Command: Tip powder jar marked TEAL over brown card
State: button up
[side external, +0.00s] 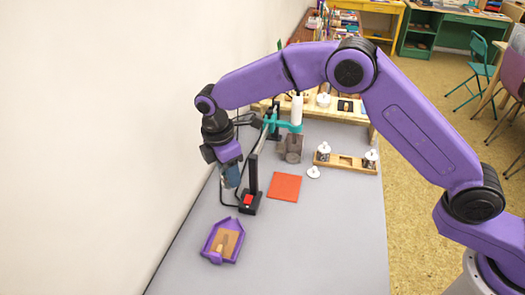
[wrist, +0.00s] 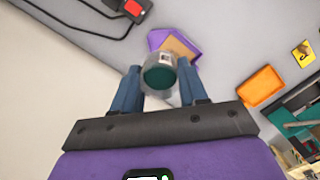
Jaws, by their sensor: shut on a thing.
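My gripper (wrist: 160,80) is shut on a small clear jar (wrist: 158,77) with dark teal powder, held between its blue fingers in the wrist view. A pale label shows on the jar's far side; its lettering is too small to read. In the wrist view the card (wrist: 179,46) shows partly beyond the jar. I cannot tell the jar's exact tilt.
A black stand (side external: 253,180) with a red button is close beside my gripper. An orange-red square (side external: 285,187) and a white lid (side external: 313,172) lie to the right. A wooden rack (side external: 346,162) holds two lidded jars. The table's front right is clear; a wall borders the left.

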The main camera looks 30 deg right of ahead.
jog(key=s+a, duration=0.3)
jog(key=a, duration=0.3)
jog(key=shift+w+f+m+y, duration=0.15)
jog(key=shift+f+y, duration=1.15)
jog(key=shift+f, duration=0.9)
jog(key=shift+s+f+m+y, duration=0.1)
jog(key=shift+f+y, duration=1.2)
jog(key=shift+f, duration=0.85)
jog(key=shift+w+f+m+y, duration=0.15)
jog(key=shift+f+y, duration=1.15)
jog(key=shift+f, duration=0.9)
jog(key=shift+d+f+y, duration=0.2)
jog(key=shift+y, duration=1)
jog(key=shift+f+y, duration=0.1)
jog(key=shift+y, duration=0.3)
jog(key=shift+d, duration=0.1)
jog(key=shift+f+y, duration=0.1)
jog(key=shift+y, duration=0.3)
